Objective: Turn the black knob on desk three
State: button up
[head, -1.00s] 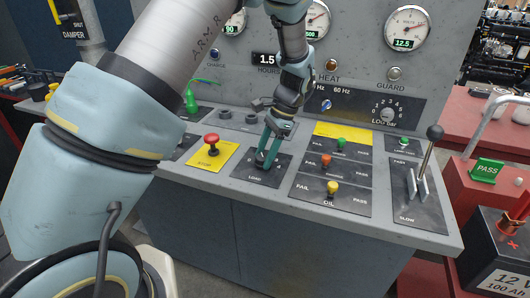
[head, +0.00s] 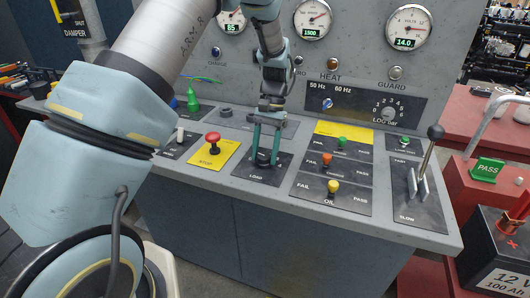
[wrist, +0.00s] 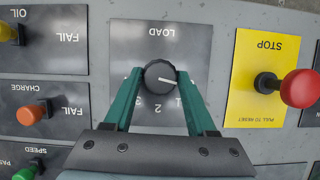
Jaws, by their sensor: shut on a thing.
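The black knob (head: 264,158) stands on the dark LOAD panel (head: 246,172) of the grey desk. In the wrist view the round knob (wrist: 158,74) shows upside-down LOAD lettering above it. Its white mark points right and slightly down, near the printed 1. My gripper (head: 264,154) reaches down from above with its two teal fingers on either side of the knob. In the wrist view my gripper (wrist: 160,80) is shut on the knob, which sits between the fingertips. The sides of the knob are partly hidden by the fingers.
A red STOP button (head: 212,137) on a yellow plate stands left of the knob. Right of it are green, orange and yellow (head: 333,187) toggles and a tall lever (head: 428,160). Gauges (head: 313,18) are on the upright panel behind.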

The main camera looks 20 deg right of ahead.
jog(key=shift+n, duration=0.3)
jog(key=o, duration=1.4)
jog(key=shift+c, duration=0.2)
jog(key=b+v, duration=0.3)
jog(key=v, duration=0.7)
jog(key=shift+w+r, duration=0.25)
jog(key=shift+r, duration=0.1)
